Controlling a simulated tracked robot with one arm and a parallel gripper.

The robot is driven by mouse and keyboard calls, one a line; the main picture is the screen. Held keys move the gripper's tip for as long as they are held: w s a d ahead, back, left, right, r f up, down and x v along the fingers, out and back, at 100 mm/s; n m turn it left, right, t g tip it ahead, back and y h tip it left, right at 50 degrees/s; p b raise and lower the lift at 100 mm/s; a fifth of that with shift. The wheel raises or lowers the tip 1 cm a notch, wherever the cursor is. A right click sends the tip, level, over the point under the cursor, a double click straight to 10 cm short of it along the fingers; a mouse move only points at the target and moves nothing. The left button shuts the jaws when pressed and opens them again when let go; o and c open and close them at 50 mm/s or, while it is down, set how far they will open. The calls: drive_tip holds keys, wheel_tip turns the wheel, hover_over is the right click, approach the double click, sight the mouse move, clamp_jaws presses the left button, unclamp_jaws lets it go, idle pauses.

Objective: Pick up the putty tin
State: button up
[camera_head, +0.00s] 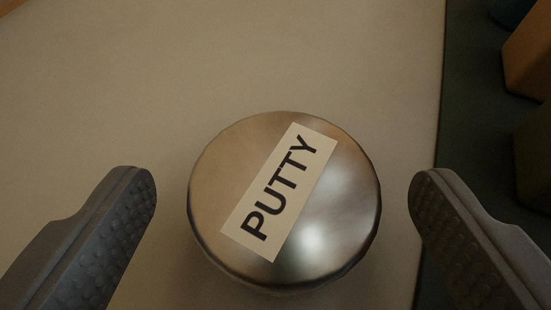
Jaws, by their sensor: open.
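The putty tin (340,205) is a round metal tin with a shiny lid and a white label reading "PUTTY". It sits on a pale beige surface (250,60), seen from above. My gripper (282,190) is open, with one dark, studded finger to the left of the tin and one to the right. There is a gap between each finger and the tin, and nothing is held. How far the fingertips are above the surface is hard to tell.
The pale surface ends at the right along an edge beside a dark green area (470,130). An orange-brown block-like object (530,55) and a darker object (535,155) stand there at the right. The pale surface behind the tin is clear.

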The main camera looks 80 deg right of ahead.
drive_tip(key=shift+d+f, duration=0.2)
drive_tip(key=shift+d, duration=0.25)
drive_tip(key=c, duration=1.1)
drive_tip(key=shift+r, duration=0.1)
